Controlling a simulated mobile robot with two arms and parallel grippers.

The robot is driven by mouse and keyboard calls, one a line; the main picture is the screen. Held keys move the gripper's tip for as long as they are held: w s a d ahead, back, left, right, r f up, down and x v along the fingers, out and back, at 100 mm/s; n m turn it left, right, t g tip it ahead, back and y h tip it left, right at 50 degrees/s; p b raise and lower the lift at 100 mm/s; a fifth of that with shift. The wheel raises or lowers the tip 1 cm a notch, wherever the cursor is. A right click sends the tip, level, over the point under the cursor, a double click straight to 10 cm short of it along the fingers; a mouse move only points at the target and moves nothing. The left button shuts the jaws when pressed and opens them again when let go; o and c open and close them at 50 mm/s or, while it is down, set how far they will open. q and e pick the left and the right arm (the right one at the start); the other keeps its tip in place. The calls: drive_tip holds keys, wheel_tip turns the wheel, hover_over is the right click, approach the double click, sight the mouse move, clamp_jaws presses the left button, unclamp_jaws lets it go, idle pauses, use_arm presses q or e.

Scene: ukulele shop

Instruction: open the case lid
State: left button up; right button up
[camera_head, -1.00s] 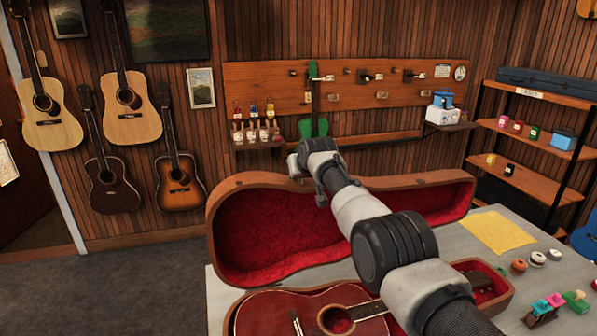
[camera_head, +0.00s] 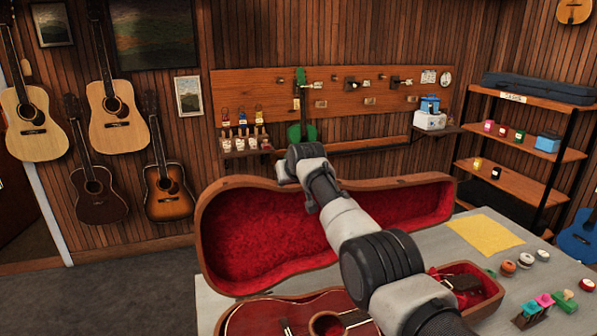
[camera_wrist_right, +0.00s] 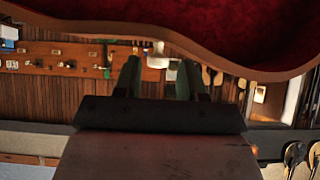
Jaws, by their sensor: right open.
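The guitar case on the table has its lid (camera_head: 228,205) standing raised at the back, its red plush lining facing me. The case's lower half (camera_head: 484,298) holds a dark red guitar (camera_head: 270,318), partly hidden by my right arm. My right arm reaches across the case in front of the lid in the head view, and its fingertips cannot be made out there. In the right wrist view my right gripper (camera_wrist_right: 158,75) is open, fingers apart and nothing between them. The lid's brown rim and red lining (camera_wrist_right: 235,25) show above the fingers; I cannot tell whether they touch. My left gripper is not in view.
A yellow sheet (camera_head: 484,236) and several small items lie on the grey table (camera_head: 455,232) right of the case. A shelf rack (camera_head: 520,180) stands at the right. Guitars hang on the left wall, and a green ukulele (camera_head: 301,125) hangs behind the lid.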

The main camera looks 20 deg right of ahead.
drive_tip(key=b+v, duration=0.4)
drive_tip(key=v, duration=0.6)
drive_tip(key=shift+s+d, duration=0.1)
drive_tip(key=shift+d, duration=0.05)
